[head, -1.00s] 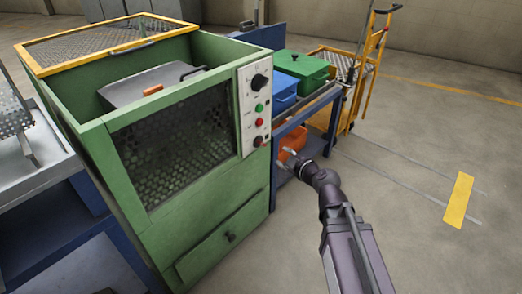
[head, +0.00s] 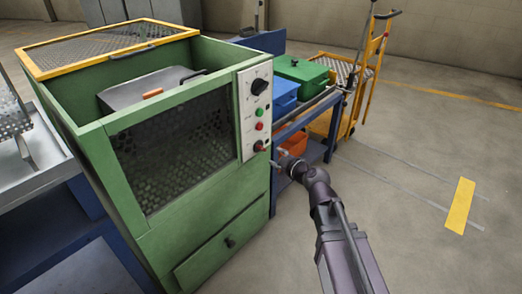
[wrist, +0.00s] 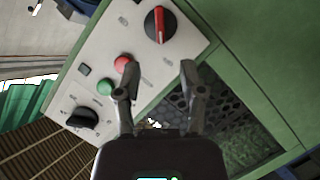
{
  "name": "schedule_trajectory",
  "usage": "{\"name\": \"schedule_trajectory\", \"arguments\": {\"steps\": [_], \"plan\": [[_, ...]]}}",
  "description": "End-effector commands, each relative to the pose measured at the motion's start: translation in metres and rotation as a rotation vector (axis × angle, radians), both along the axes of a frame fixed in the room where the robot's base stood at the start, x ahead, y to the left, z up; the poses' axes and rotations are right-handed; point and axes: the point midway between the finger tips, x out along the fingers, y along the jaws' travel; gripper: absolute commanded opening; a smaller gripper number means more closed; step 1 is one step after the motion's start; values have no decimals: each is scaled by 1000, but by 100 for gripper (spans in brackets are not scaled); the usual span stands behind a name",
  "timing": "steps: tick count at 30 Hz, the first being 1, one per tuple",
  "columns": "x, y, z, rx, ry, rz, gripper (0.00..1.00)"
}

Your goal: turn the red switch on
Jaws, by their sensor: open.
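The red switch (wrist: 160,25) is a round black and red knob on the white control panel (wrist: 197,45). In the wrist view it lies beyond my fingertips, with its red bar nearly upright in the picture. In the head view the switch (head: 259,146) is the lowest control on the panel, small and hard to read. My gripper (wrist: 157,68) is open and empty, its two fingers apart and pointing toward the panel. In the head view my gripper (head: 276,163) is just right of and below the switch. I cannot see it touching anything.
A blue bench (head: 318,150) with blue (head: 285,88) and green (head: 302,70) boxes stands right. Floor at right is open.

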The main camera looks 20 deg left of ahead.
Motion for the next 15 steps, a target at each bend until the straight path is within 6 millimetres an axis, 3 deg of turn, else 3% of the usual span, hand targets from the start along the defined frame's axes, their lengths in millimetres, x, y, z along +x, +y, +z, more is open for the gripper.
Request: {"name": "schedule_trajectory", "arguments": {"steps": [15], "plan": [[49,59,-23,0,0,0,51]]}}
